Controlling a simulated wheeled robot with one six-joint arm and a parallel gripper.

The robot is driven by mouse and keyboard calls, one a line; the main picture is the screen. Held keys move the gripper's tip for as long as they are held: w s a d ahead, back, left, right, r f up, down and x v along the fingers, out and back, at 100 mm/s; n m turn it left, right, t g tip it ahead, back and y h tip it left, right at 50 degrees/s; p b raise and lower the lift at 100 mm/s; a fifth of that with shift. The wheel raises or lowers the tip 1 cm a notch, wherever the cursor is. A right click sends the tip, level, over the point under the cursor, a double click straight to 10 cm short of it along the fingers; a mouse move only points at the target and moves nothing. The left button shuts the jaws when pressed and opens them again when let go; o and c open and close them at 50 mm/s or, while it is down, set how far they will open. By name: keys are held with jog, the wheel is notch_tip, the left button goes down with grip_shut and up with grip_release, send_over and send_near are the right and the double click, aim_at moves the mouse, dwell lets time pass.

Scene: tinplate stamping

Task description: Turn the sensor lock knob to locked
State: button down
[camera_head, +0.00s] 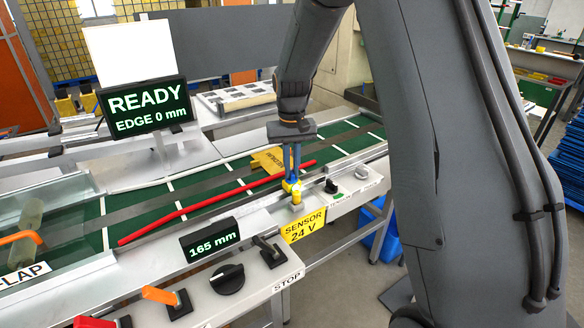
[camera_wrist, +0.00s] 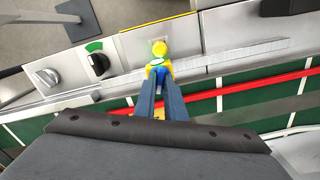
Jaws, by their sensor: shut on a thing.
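A grey knob (camera_wrist: 47,77) lies beyond the black one. A red rod (camera_head: 215,200) runs along the green belt (camera_head: 200,182) close behind my gripper. A display (camera_head: 210,240) reads "165 mm"; a screen (camera_head: 145,106) reads "READY, EDGE 0 mm". A black dial (camera_head: 227,279) stands front left.

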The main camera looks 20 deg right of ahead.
aim_at(292, 171)
jog(key=m, duration=0.7)
jog(key=shift+p, duration=0.3)
jog(key=m, duration=0.6)
jog(key=shift+w+r, duration=0.1)
jog(key=shift+m, duration=0.4)
jog(key=c, duration=1.8)
grip_release()
jog(key=shift+r+b, duration=1)
jog(key=shift+r, duration=2.85)
jog(key=s+f+n, duration=0.2)
jog(key=s+n, duration=0.3)
jog(key=s, duration=0.3)
jog(key=s+f+n+t, duration=0.1)
jog(key=s+n, duration=0.3)
jog(key=s, duration=0.4)
jog(key=s+f+n, duration=0.3)
jog(key=s+n, duration=0.2)
jog(key=s, duration=0.3)
jog(key=shift+s+f+n, duration=0.3)
jog(key=shift+s, duration=0.1)
